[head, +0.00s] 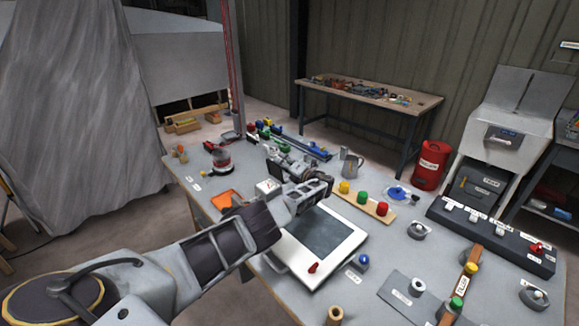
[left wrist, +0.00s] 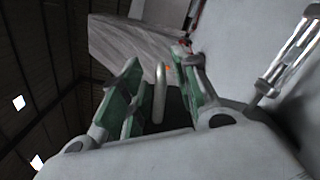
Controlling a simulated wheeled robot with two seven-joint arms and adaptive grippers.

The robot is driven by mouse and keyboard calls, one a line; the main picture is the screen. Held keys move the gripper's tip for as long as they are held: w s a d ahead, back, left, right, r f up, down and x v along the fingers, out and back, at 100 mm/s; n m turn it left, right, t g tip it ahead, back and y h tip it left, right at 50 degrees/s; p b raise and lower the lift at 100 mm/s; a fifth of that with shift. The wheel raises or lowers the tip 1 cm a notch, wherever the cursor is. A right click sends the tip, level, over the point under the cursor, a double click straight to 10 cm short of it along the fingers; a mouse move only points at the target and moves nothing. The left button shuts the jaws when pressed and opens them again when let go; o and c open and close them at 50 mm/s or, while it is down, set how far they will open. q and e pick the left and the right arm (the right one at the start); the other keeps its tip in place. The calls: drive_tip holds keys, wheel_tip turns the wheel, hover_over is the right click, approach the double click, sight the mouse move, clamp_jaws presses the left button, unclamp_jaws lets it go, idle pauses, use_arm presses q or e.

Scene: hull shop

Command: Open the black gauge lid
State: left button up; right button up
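A small gauge with a pale square face (head: 268,187) sits on the grey workbench, left of my left gripper. A dark flat piece (head: 274,173) stands tilted just behind the face, close to the fingers; it looks like the black lid, raised. My left gripper (head: 283,164) reaches over the bench beside it, partly hidden by my own wrist. In the left wrist view, its green-padded fingers (left wrist: 160,98) are apart, with a pale upright rod (left wrist: 160,92) between them. I cannot tell whether the fingers touch it. My right gripper is not in view.
A white framed panel (head: 318,238) lies in front of the gripper. An orange tray (head: 226,199) is at the left. A wooden strip with coloured buttons (head: 363,199) and a metal jug (head: 352,163) stand to the right. A red can (head: 431,164) stands farther right.

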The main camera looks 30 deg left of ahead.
use_arm(q)
drive_tip(key=shift+d, duration=0.15)
drive_tip(key=v, duration=1.2)
idle(0.3)
idle(0.4)
